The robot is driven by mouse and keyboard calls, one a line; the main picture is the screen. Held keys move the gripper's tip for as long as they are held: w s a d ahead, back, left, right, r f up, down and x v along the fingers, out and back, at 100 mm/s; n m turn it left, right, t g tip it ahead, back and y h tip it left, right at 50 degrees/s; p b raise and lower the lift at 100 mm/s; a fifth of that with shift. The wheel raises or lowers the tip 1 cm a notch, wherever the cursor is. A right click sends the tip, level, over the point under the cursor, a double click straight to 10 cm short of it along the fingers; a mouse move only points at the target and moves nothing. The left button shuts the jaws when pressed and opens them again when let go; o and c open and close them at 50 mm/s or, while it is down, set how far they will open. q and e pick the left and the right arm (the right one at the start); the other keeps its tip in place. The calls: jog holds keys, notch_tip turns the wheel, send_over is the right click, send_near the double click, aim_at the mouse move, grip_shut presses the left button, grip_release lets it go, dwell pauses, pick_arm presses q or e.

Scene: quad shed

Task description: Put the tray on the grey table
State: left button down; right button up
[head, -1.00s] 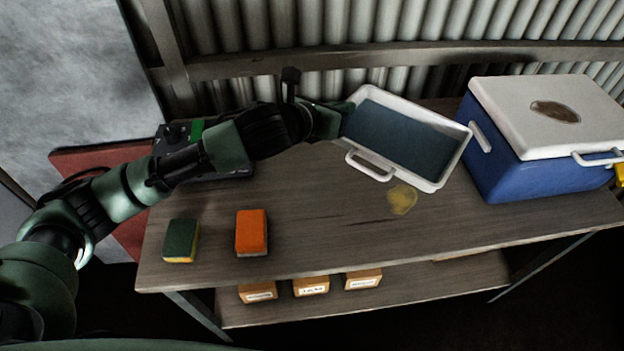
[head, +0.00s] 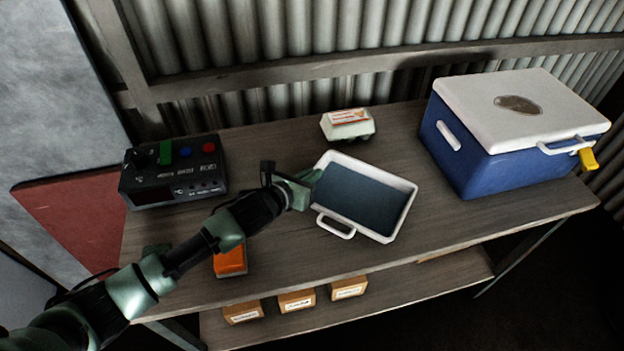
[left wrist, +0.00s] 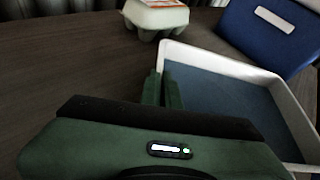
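The tray (head: 402,213) is white-rimmed with a blue-grey inside and a white loop handle on its near side. It is over the middle of the grey-brown wooden table (head: 285,240); I cannot tell whether it touches the top. My left gripper (head: 308,184) is at the tray's left wall. In the left wrist view its two fingers (left wrist: 162,90) straddle the wall of the tray (left wrist: 212,62) and look closed on it. My right gripper is not in view.
A blue cooler with white lid (head: 520,110) stands right of the tray. An egg carton (head: 347,125) is behind it. A black control box (head: 172,172), an orange sponge (head: 230,262) and a red surface (head: 75,215) are at left. Small boxes (head: 297,300) sit on the lower shelf.

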pick_arm(q)
jog(key=shift+f, duration=0.85)
jog(key=shift+f, duration=0.2)
jog(key=c, duration=1.7)
grip_release()
jog(key=shift+r, duration=0.1)
jog(key=shift+s+a+r, duration=0.1)
jog(key=v, duration=1.1)
jog(key=shift+s+a+r, duration=0.1)
jog(key=shift+s+r, duration=0.1)
jog(key=shift+s, duration=0.1)
